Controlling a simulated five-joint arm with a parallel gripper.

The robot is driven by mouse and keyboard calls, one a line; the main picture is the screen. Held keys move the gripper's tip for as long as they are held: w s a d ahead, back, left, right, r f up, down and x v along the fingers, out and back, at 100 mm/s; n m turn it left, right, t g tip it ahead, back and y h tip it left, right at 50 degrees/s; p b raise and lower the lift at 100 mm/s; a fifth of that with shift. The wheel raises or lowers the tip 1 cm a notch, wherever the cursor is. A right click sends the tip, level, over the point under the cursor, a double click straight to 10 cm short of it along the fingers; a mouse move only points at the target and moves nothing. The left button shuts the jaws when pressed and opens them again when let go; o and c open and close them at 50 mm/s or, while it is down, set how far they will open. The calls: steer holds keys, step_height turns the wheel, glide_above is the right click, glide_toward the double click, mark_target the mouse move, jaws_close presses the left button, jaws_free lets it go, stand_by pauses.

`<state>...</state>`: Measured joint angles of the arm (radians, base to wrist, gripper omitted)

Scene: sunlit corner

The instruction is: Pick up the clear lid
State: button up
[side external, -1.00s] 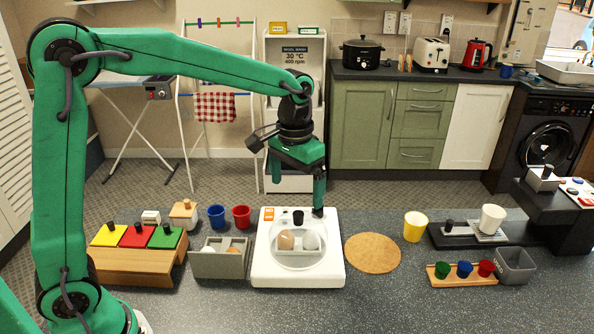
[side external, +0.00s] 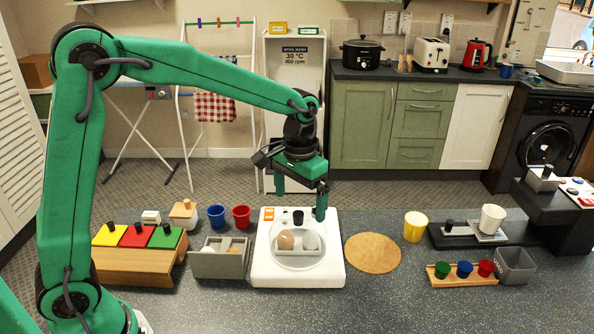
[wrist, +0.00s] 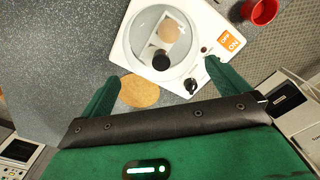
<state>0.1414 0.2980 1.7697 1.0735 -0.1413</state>
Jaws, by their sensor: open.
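The clear lid (side external: 299,231) is a see-through dome with a black knob (side external: 298,217) on top. It sits on the white appliance (side external: 265,272), over a tray holding a brown egg (side external: 286,240) and a white egg (side external: 310,241). In the wrist view the lid (wrist: 178,68) and its dark knob (wrist: 161,62) are at upper middle. My gripper (side external: 299,206) is open and empty above the lid, one finger on each side of the knob in the side view. In the wrist view the knob lies between my fingertips (wrist: 161,72), apart from both.
A grey bin (side external: 204,268) with egg-like items stands left of the appliance, with blue (side external: 217,214) and red (side external: 242,214) cups behind it. A round cork mat (side external: 372,253) lies to the right. A yellow cup (side external: 415,226) stands beyond it.

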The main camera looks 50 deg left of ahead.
mark_target(298, 213)
steer(key=shift+a+f, duration=0.1)
steer(key=shift+f, duration=2.35)
